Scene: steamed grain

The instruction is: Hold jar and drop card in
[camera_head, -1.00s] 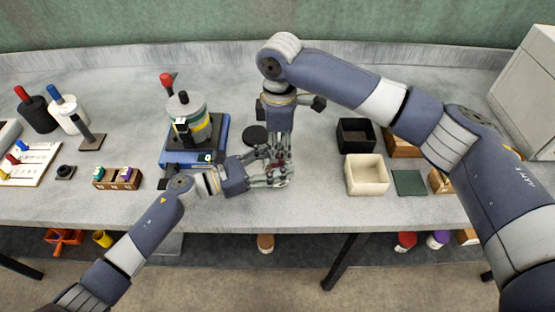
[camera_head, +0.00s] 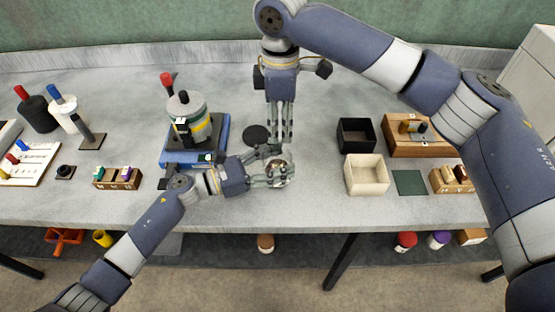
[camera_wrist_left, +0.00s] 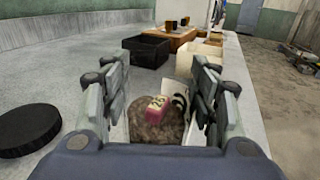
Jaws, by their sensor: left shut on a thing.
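The jar (camera_head: 280,172) stands near the table's front edge, with my left gripper (camera_head: 279,174) shut around it. In the left wrist view, the jar (camera_wrist_left: 180,110) holds brown grain (camera_wrist_left: 150,125). A pinkish-red card (camera_wrist_left: 153,106) with pale markings lies on the grain inside the jar, between the left fingers. My right gripper (camera_head: 281,138) points down just behind and above the jar. Its fingers look apart, with nothing visible between them. The card is too small to make out in the head view.
A black round lid (camera_head: 255,135) lies behind the jar. A blue-based machine (camera_head: 213,145) stands to the left. A black box (camera_head: 356,134), a cream box (camera_head: 367,175) and a green mat (camera_head: 409,183) are to the right. Bare table lies in front of the jar.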

